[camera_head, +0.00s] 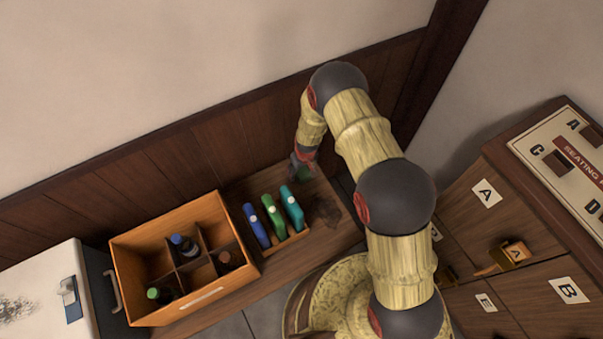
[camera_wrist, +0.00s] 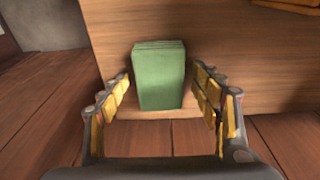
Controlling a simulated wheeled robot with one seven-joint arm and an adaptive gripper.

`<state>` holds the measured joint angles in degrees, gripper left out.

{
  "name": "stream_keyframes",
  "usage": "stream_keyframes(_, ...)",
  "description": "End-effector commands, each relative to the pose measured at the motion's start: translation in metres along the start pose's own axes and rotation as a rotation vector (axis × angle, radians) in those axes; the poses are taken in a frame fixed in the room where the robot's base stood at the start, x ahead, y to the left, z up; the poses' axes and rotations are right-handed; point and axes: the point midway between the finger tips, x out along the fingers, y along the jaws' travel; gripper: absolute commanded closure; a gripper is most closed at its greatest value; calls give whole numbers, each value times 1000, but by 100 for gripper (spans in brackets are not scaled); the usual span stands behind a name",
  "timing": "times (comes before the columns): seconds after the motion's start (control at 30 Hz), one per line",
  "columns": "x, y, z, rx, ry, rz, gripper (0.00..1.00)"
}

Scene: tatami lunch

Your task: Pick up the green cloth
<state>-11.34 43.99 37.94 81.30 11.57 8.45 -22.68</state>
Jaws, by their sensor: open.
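The green cloth (camera_wrist: 160,78) looks like a folded, block-shaped bundle with layered edges along its top. In the wrist view it lies against a wooden surface, between and slightly beyond the fingers of my gripper (camera_wrist: 170,100). The fingers are spread wide, one on each side, with a gap to the cloth on the right; on the left the fingertip is close to its edge. Nothing is held. In the head view my gripper (camera_head: 300,170) is small, beside the wall at the bench's far end, and I cannot make out the cloth clearly there.
Blue (camera_head: 256,226), green (camera_head: 273,216) and teal (camera_head: 291,208) flat items stand in a small rack on the wooden bench (camera_head: 235,305). Left of them is an orange divided crate (camera_head: 135,262) with several bottles. A white cooler (camera_head: 40,295) stands far left, lettered lockers (camera_head: 525,285) right.

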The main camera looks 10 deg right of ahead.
Motion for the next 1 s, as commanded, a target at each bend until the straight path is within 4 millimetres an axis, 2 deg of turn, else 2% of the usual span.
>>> stream_keyframes(0.9,5,0,1,0,-1,0,36)
stream_keyframes(1.0,5,0,1,0,-1,0,41)
